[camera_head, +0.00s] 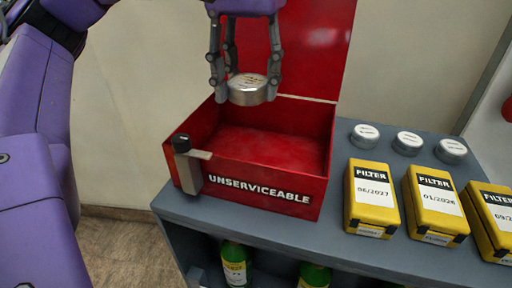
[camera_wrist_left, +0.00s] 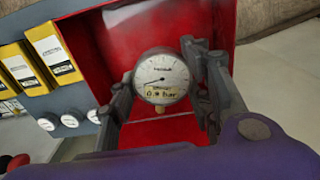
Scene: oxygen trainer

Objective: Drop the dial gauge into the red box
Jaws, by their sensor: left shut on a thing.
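The dial gauge (camera_head: 248,89) is a round silver gauge. My left gripper (camera_head: 245,92) is shut on it and holds it above the opening of the red box (camera_head: 265,185). In the left wrist view the gauge's white face (camera_wrist_left: 161,77) shows between the two fingers, with a needle and a label reading bar. The red box, marked UNSERVICEABLE, stands open with its lid raised at the back, and its visible floor is bare. The box's red inside also shows behind the gauge in the left wrist view (camera_wrist_left: 150,132). My right gripper is not in view.
The box stands on a grey shelf unit (camera_head: 300,232). A black-topped latch (camera_head: 185,160) is at the box's front left corner. Yellow filter boxes (camera_head: 371,196) and round silver-white caps (camera_head: 407,142) stand to the right. Green bottles (camera_head: 235,264) are on the lower shelf.

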